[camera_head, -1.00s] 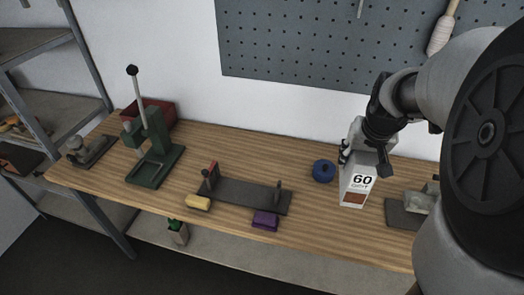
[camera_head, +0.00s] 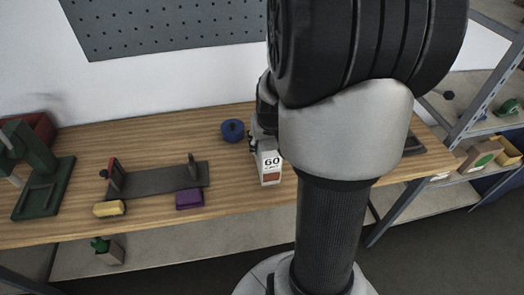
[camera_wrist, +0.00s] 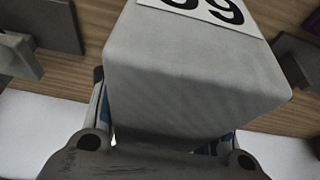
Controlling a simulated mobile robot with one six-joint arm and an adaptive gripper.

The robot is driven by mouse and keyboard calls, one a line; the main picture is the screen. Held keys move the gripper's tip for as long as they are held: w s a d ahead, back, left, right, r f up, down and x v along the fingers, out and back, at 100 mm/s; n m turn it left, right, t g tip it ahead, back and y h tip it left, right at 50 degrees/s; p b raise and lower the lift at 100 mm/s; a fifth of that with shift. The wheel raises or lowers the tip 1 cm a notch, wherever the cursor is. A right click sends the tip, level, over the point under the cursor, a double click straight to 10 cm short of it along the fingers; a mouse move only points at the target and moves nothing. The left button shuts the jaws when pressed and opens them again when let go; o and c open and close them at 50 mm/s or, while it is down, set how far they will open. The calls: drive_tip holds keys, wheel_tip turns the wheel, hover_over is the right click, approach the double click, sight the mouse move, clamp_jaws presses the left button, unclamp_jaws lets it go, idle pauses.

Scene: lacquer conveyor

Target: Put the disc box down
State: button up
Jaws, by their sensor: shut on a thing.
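The disc box (camera_head: 269,165) is a pale upright carton with a "60" label and a brown patch low on its front. It is at the middle of the bench in the head view, partly behind my arm. I cannot tell whether its base touches the bench. My gripper (camera_head: 257,143) is shut on its upper part and mostly hidden by the arm.
The wooden bench (camera_head: 225,203) carries a blue round thing (camera_head: 232,130) just left of the box. Further left are a dark fixture (camera_head: 150,182), a purple block (camera_head: 189,199), a yellow block (camera_head: 109,208) and a green press (camera_head: 40,175). Shelves (camera_head: 480,75) stand at right.

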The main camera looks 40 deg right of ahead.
sight(266, 149)
drive_tip(key=shift+f+b, duration=0.7)
drive_tip(key=shift+f, duration=1.25)
drive_tip(key=shift+f, duration=0.1)
drive_tip(key=o, duration=1.3)
drive_tip(key=shift+c, duration=0.2)
drive_tip(key=p+v, duration=0.4)
drive_tip(key=v, duration=0.8)
